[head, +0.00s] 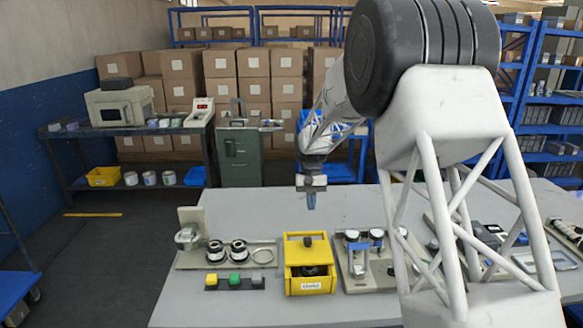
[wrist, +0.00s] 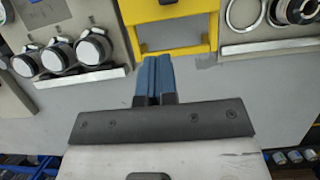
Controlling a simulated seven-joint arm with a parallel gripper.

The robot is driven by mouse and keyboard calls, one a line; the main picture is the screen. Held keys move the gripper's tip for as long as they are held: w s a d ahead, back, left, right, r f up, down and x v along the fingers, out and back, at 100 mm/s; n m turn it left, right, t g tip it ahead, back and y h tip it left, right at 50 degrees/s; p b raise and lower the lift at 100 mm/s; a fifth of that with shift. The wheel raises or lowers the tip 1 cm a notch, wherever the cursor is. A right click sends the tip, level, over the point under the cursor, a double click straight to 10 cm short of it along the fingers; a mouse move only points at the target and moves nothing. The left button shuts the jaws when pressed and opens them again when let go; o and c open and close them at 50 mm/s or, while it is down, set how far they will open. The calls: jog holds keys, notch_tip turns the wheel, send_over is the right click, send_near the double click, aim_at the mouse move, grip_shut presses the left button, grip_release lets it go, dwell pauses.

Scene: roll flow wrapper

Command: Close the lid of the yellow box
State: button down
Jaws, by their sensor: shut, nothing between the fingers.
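The yellow box (head: 296,286) stands on the grey table, with a white label on its front wall. Its yellow lid (head: 293,250) appears raised at the back, with a black knob near its top edge. Dark round items show inside the box's open front part. My gripper (head: 311,206) is shut and empty, pointing down above the table behind the box. In the wrist view, its blue fingers (wrist: 153,77) are together, just short of the yellow frame (wrist: 185,51) at the top. Whether they touch it cannot be told; they look apart in the head view.
Left of the box are a plate with black-and-white rollers (head: 238,249) and a ring, and a strip of coloured buttons (head: 234,281). Right of it is a plate with white-topped parts (head: 376,238). Bare table (head: 250,208) lies behind the box.

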jog(key=s+d+r+t, duration=0.25)
jog(key=s+r, duration=0.45)
jog(key=s, duration=0.5)
jog(key=s+d+r+t, duration=0.1)
jog(key=s+d+r, duration=0.2)
jog(key=s+r, duration=0.75)
jog(key=s+d+f+t, duration=0.1)
jog(key=s+f, duration=0.1)
jog(key=s, duration=1.2)
jog(key=s+d+f+t, duration=0.1)
jog(key=s+f+t, duration=0.1)
jog(key=s, duration=1.1)
jog(key=shift+s+f, duration=0.35)
jog(key=shift+s, duration=0.05)
jog(key=c, duration=1.8)
grip_release()
